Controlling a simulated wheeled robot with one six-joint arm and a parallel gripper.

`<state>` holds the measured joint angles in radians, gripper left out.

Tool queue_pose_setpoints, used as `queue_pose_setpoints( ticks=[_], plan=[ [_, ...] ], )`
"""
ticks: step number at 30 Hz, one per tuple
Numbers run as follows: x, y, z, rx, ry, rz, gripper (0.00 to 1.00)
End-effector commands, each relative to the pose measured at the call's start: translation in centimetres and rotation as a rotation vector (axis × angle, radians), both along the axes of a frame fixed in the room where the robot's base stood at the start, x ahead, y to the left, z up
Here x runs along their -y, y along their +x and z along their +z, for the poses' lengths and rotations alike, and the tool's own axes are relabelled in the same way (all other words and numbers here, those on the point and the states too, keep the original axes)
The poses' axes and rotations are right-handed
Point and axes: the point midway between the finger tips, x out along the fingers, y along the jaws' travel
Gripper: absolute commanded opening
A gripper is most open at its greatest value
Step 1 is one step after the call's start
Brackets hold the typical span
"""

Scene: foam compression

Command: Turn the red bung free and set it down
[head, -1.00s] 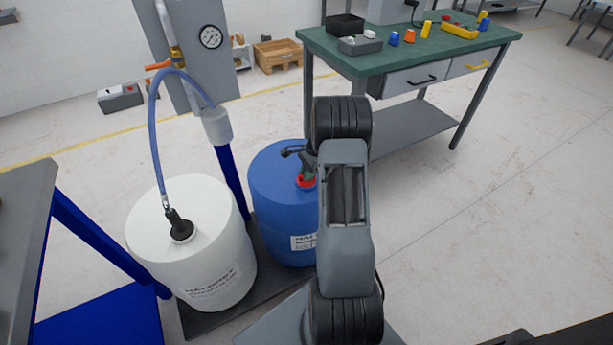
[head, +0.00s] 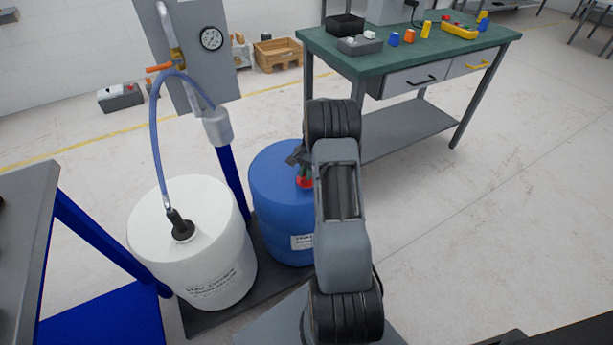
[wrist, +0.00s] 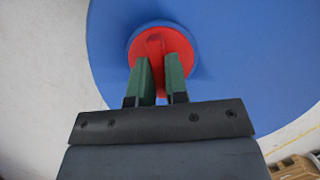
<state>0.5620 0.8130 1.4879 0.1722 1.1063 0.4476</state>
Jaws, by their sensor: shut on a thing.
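The red bung (wrist: 178,42) sits in the top of the blue drum (wrist: 235,60). In the wrist view it is a red disc with a raised rib across it. My gripper (wrist: 158,72) has its two green fingers on either side of that rib and is shut on it. In the head view the bung (head: 304,183) shows as a small red patch on the blue drum (head: 275,185), partly hidden by my arm and gripper. I cannot tell whether the bung is lifted off the drum's opening.
A white drum (head: 190,245) with a black fitting and blue hose (head: 153,130) stands left of the blue drum. A green-topped workbench (head: 400,58) with small coloured parts stands behind right. A grey table (head: 25,225) is at left. Floor at right is clear.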

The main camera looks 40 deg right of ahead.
Motion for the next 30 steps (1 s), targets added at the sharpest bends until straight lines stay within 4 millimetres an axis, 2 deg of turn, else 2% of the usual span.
queue_pose_setpoints(
  ticks=[21,30],
  plan=[
    [0.0,0.0,3.8,0.001,-0.002,-0.002,0.00],
    [0.0,0.0,4.1,0.001,-0.001,-0.002,0.00]
  ],
)
